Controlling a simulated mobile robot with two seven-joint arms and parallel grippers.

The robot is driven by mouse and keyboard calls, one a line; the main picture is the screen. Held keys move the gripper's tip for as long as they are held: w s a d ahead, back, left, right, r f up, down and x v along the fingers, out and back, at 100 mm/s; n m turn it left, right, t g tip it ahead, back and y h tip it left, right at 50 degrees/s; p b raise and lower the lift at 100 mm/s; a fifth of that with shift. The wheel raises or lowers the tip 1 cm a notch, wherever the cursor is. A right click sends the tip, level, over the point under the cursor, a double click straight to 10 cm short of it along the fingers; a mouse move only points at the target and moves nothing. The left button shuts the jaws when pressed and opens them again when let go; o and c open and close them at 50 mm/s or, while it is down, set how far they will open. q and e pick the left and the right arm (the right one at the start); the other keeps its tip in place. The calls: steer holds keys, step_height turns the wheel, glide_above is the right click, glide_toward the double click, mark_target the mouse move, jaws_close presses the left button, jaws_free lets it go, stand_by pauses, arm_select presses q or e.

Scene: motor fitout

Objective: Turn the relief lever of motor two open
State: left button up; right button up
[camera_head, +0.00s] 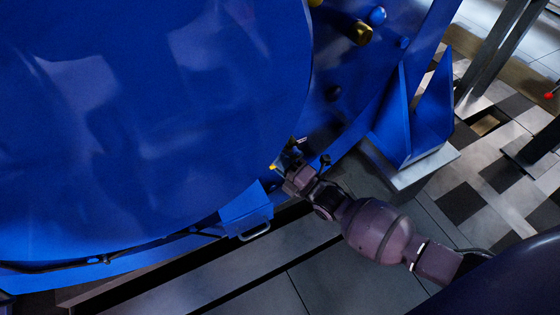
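A large blue motor housing (150,130) fills the left and middle of the head view. My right arm comes in from the lower right, and its gripper (283,164) is at the housing's lower right edge. A small yellow tip (272,167) shows right at the gripper's fingers; I cannot tell whether it is part of a lever. A small dark knob (326,160) stands just right of the gripper. The fingers are small and dark, so I cannot tell whether they are open or shut on something. No relief lever is clearly recognisable. My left gripper is not in view.
A blue box with a metal handle (255,232) sticks out below the gripper. A blue bracket (432,115) on a grey block stands to the right. A yellow fitting (361,33) and blue knob (377,15) are above. Metal posts (500,50) stand on the tiled floor.

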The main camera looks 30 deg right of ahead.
jaws_close()
steer(key=shift+n, duration=0.3)
steer(key=shift+f+n+g+p, duration=0.25)
steer(key=shift+n+g+p, duration=0.15)
steer(key=shift+n, duration=0.2)
steer(key=n, duration=0.1)
steer(key=f+n+g+p, duration=0.1)
steer(key=shift+d+n, duration=0.15)
steer(key=shift+n, duration=0.15)
arm_select(q)
steer(key=p, duration=0.1)
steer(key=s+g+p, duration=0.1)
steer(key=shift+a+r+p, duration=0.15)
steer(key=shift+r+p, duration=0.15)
steer(key=shift+p, duration=0.1)
arm_select(e)
steer(key=d+f+n+g+h, duration=0.3)
steer(key=d+f+n+h, duration=0.1)
steer(key=n, duration=0.6)
steer(key=shift+d+h, duration=0.6)
steer(key=shift+h, duration=0.1)
steer(key=shift+n, duration=0.3)
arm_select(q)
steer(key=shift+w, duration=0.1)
arm_select(e)
steer(key=shift+f, duration=0.1)
